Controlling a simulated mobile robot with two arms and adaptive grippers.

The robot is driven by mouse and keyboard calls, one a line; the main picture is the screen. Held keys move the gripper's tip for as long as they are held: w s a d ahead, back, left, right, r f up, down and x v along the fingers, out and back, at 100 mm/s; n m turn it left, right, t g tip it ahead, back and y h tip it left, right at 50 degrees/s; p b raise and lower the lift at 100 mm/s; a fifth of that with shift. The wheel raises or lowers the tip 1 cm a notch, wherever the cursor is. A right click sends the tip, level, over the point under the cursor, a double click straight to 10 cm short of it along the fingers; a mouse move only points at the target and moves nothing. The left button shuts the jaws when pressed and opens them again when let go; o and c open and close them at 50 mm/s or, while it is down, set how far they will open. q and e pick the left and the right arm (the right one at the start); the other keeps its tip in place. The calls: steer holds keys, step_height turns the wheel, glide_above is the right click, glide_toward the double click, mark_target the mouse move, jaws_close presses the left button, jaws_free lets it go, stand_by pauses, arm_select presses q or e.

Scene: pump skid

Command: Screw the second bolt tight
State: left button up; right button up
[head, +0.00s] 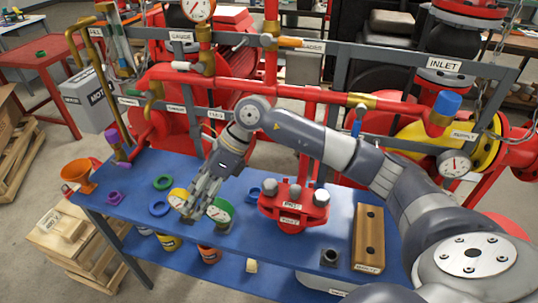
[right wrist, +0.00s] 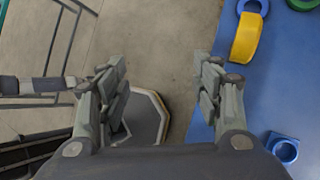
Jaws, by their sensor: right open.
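A red flange (head: 293,212) stands on the blue bench right of centre. I cannot tell from here which is the second bolt or how deep each one sits. My left gripper is not in view.
A wooden block (head: 369,238) with holes lies right of the flange. Red pipes (head: 260,87) run behind.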

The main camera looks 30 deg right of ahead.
steer(key=w+d+h, duration=0.1)
steer(key=d+h, duration=0.4)
steer(key=d, duration=0.7)
step_height(320, 180, up, 2)
steer(key=g+h, duration=0.1)
steer(key=h, duration=0.2)
glide_above(269, 184)
steer(key=shift+m, duration=0.3)
step_height(269, 184, down, 10)
steer(key=p, duration=0.3)
steer(key=shift+s+r, duration=0.1)
steer(key=shift+r, duration=0.05)
steer(key=shift+f+p, duration=0.3)
steer(key=shift+f, duration=0.15)
steer(key=shift+c, duration=0.2)
